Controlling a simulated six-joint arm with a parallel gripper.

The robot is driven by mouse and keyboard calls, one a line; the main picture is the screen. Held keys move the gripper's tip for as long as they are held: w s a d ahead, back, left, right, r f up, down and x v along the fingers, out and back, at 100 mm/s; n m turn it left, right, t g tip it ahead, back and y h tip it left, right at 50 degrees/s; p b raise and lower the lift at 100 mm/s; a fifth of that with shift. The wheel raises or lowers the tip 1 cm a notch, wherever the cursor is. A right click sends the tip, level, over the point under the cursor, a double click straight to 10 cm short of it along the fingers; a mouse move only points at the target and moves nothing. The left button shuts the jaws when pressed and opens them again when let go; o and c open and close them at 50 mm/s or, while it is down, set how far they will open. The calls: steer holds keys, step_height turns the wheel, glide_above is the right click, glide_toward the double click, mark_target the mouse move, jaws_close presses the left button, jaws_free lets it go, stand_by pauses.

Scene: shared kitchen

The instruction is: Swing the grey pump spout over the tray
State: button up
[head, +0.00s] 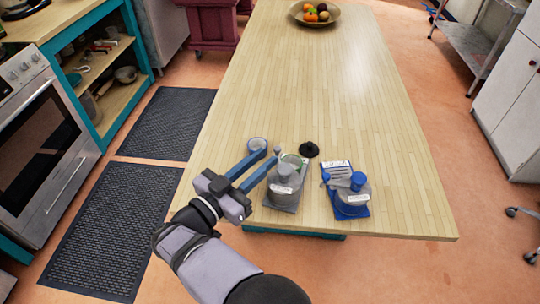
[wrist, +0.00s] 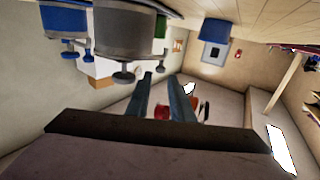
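The grey pump (head: 284,190) stands upright near the front edge of the wooden table, on a flat grey tray (head: 284,208). A small grey knob (head: 277,150) shows just behind it; I cannot tell whether it is the spout's end. My gripper (head: 271,156) is left of the pump, its two blue fingers apart and pointing away, with nothing seen between them. The right finger runs close beside the pump; contact cannot be told. In the wrist view the grey pump (wrist: 123,32) appears upside down, left of the open fingers (wrist: 160,78).
A blue pump (head: 351,200) on a blue base stands to the right. The table's middle is clear; a fruit bowl (head: 298,17) stands far back.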

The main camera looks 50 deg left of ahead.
steer(key=shift+s+d, duration=0.1)
steer(key=shift+s, duration=0.45)
